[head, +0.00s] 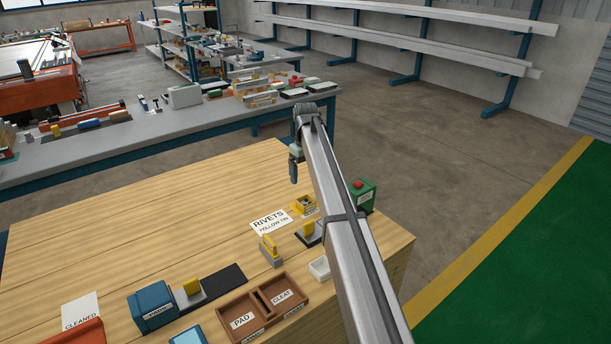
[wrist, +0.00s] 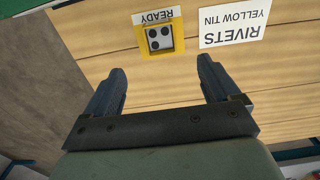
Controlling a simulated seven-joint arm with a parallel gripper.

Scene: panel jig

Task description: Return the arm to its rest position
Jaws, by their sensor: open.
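My gripper (wrist: 161,92) shows in the wrist view with its two dark fingers spread apart and nothing between them. Beyond the fingers lies the wooden table top (wrist: 100,50). In the head view my arm reaches up from the lower right over the table, and my gripper (head: 294,172) hangs at its far end, above the bench top. The fingers look small there. A yellow tin (wrist: 159,38) with dark round spots inside sits by a READY label in the wrist view, just past the left finger. The same tin (head: 306,204) stands left of my arm in the head view.
A RIVETS card (head: 270,221) lies near the tin. A green box with a red button (head: 362,196) stands right of my arm. A brown two-part tray (head: 262,307), a small white tray (head: 319,268) and a blue box (head: 153,305) stand in front. The table's left middle is clear.

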